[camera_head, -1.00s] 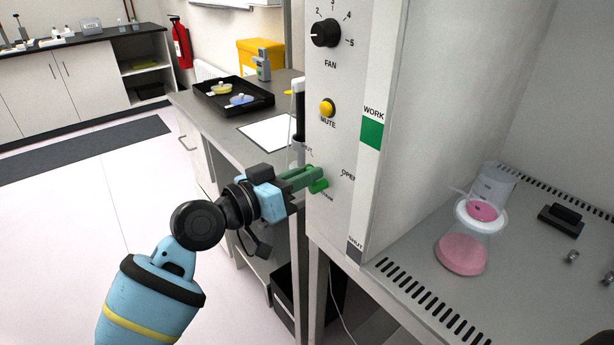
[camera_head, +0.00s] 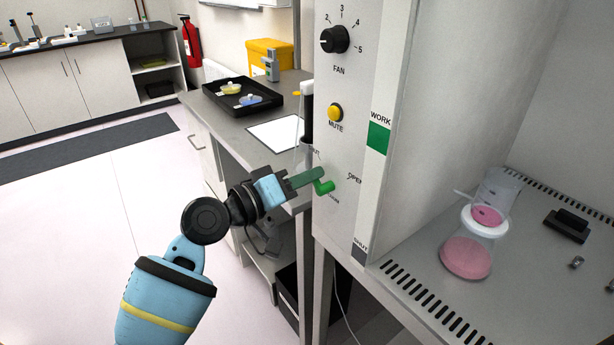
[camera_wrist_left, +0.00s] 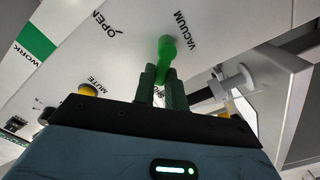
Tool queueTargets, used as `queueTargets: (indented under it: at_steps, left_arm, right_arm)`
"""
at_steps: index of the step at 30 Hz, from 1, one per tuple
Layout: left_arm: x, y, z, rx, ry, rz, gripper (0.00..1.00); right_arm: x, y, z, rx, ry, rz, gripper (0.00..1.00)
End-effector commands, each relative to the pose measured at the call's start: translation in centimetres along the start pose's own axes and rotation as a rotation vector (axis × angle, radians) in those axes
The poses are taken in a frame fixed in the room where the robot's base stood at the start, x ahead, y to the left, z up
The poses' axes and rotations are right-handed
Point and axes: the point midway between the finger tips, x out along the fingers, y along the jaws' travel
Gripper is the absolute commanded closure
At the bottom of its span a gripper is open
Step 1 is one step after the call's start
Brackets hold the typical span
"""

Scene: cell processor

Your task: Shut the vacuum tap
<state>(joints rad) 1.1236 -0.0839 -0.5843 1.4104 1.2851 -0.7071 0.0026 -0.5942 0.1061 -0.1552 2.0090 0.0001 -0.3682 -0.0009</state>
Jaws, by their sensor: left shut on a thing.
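The vacuum tap (camera_head: 325,188) is a small green lever on the front panel of the white cabinet. The printed word OPEN is to its right, and a label at its upper left is partly hidden. My left gripper (camera_head: 311,176), with green fingers, reaches it from the left and is shut on its lever. In the left wrist view the round green end of the tap (camera_wrist_left: 167,46) shows beyond the fingertips (camera_wrist_left: 161,78), beside the word VACUUM. The fingers hide part of the lever. My right gripper is not in view.
Above the tap are a yellow MUTE button (camera_head: 335,112) and a black FAN knob (camera_head: 335,40). A flask of pink liquid (camera_head: 467,255) stands inside the cabinet at right. A bench with a black tray (camera_head: 262,108) is behind my gripper. The floor at left is clear.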

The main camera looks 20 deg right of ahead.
Motion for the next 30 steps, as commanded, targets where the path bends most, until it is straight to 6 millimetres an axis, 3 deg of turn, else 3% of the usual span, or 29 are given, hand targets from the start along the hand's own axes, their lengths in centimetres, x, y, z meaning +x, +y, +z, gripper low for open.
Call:
queueTargets:
  at_steps: [10,11,15,25,30]
  left_arm:
    - [0.0,0.0,0.0,-0.005,0.0,0.001,1.0]
    - [0.0,0.0,0.0,-0.005,0.0,0.0,0.83]
    - [0.0,0.0,0.0,-0.004,0.0,0.0,0.65]
    - [-0.2,-0.1,0.0,-0.003,0.0,0.0,0.65]
    - [-2.0,-0.1,0.0,-0.001,0.001,-0.001,0.65]
  right_arm:
    - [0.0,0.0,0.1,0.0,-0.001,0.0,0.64]
    - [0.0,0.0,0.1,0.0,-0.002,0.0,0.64]
    - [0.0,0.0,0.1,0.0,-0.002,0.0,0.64]
    - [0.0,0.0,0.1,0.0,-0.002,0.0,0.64]
    - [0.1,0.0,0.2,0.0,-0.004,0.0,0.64]
